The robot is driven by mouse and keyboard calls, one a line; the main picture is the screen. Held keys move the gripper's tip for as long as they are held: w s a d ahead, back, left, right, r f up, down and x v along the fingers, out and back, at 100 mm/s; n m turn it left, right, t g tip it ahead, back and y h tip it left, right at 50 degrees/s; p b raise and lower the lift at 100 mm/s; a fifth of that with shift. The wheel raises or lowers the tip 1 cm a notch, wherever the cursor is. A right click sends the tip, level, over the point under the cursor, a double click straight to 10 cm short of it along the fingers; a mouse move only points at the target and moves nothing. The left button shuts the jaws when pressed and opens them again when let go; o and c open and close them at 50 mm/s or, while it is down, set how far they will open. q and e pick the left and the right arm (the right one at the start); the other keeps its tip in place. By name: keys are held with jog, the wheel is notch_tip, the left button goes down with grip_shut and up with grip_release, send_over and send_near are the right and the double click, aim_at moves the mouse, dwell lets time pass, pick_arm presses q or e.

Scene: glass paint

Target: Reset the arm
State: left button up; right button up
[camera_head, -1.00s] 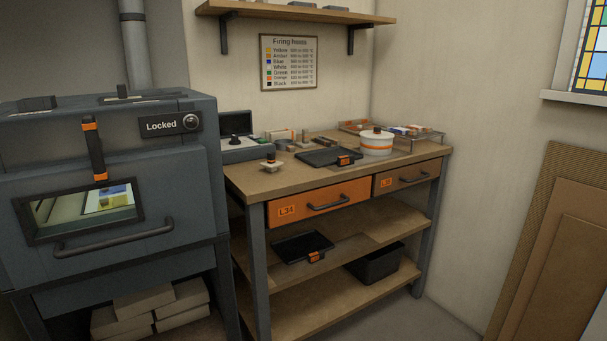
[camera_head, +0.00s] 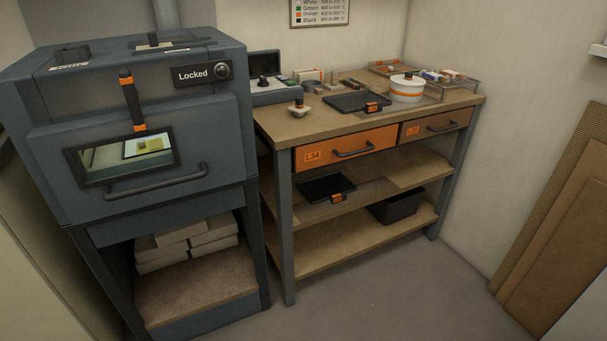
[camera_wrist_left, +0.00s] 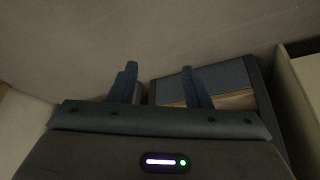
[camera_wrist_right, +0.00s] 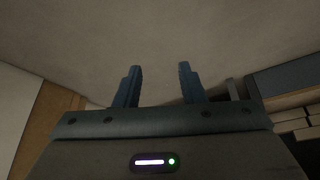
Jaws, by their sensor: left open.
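Neither arm shows in the head view. In the left wrist view, my left gripper (camera_wrist_left: 160,86) has its two blue fingers apart with nothing between them. Behind its fingers are bare floor and part of a dark-framed unit. In the right wrist view, my right gripper (camera_wrist_right: 158,84) also has its fingers apart and empty, over bare grey floor. Neither gripper touches any object.
A grey kiln (camera_head: 150,110) marked Locked stands at left, bricks (camera_head: 185,243) beneath. A workbench (camera_head: 283,128) beside it has drawers and shelves. It bears a white pot (camera_head: 406,92) and a black tray (camera_head: 352,103). Boards (camera_head: 560,240) lean at right. The floor (camera_head: 385,290) ahead is clear.

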pick_arm(q)
jog(key=s+a+f+g+p, duration=0.3)
jog(key=s+f+p, duration=0.4)
jog(key=s+f, duration=0.4)
jog(key=shift+s+a+f+g+y, duration=0.3)
jog(key=shift+s+a+y, duration=0.1)
jog(key=shift+s, duration=0.75)
pick_arm(e)
jog(key=s+d+f+g, duration=0.3)
jog(key=s+f, duration=0.8)
jog(key=s, duration=0.2)
jog(key=shift+s+d+f+g+h, duration=0.2)
jog(key=shift+d+f+g+h, duration=0.1)
jog(key=shift+d+h, duration=0.1)
